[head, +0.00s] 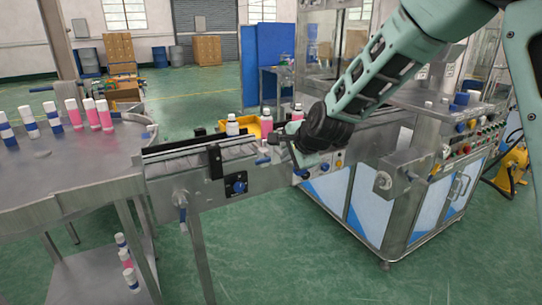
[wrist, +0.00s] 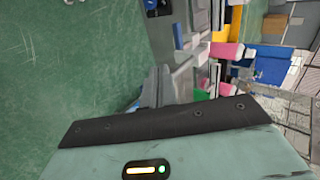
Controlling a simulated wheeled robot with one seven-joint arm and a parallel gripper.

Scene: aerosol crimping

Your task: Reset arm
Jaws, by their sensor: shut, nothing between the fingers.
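My arm (head: 375,75) reaches in from the upper right in the head view, bent downward. My gripper (head: 292,152) is at its lower end, beside the conveyor and partly hidden by the dark wrist. In the wrist view the gripper fingers (wrist: 157,86) are together with nothing between them. Pink bottles with white caps stand on the conveyor near the gripper, one (head: 266,124) just left of it and one (head: 297,114) behind it. The gripper is apart from the bottle further left (head: 232,126).
A steel round table (head: 70,165) at left bears several blue or pink bottles. Several bottles (head: 125,255) are on its lower shelf. The conveyor (head: 200,165) leads to the crimping machine (head: 400,195) at right. A yellow bin (head: 252,124) is behind. Green floor is open in front.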

